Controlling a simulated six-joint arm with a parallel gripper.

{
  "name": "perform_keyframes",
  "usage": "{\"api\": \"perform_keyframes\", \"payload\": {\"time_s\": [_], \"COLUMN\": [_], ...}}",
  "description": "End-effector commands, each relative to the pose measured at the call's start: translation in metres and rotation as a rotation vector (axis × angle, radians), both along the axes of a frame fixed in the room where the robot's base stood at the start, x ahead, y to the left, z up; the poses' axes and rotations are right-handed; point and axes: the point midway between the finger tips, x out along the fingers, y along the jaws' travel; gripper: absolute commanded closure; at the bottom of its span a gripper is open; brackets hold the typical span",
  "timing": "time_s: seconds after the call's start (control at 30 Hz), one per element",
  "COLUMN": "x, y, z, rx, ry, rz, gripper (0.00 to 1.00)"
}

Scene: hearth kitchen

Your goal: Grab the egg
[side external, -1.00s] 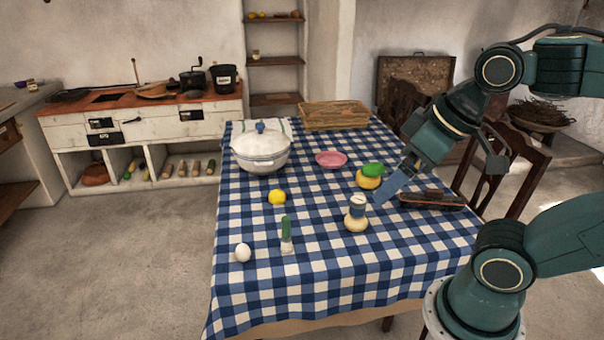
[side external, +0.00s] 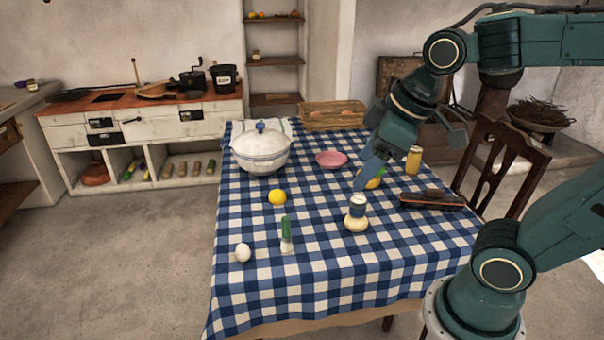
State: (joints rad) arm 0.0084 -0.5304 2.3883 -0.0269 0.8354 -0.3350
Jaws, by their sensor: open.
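A white egg (side external: 243,252) lies on the blue and white checked tablecloth, near the table's left edge at the front. My gripper (side external: 366,176) is open, over the right half of the table near a yellow fruit-like thing (side external: 376,182), which it partly covers. It is well behind and to the right of the egg, and apart from it. Nothing shows between its fingers, though the far finger is hard to make out.
A leek-like green and white thing (side external: 286,236) lies right of the egg, with a lemon (side external: 277,197) behind.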

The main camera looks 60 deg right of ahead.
Motion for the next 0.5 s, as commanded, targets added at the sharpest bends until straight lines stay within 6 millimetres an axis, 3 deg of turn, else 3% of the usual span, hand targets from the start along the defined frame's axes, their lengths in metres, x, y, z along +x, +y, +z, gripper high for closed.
{"api": "perform_keyframes", "payload": {"time_s": [0.5], "x": [0.107], "y": [0.004], "z": [-0.029], "rx": [-0.209], "ry": [0.062], "rz": [0.565], "gripper": [0.38]}}
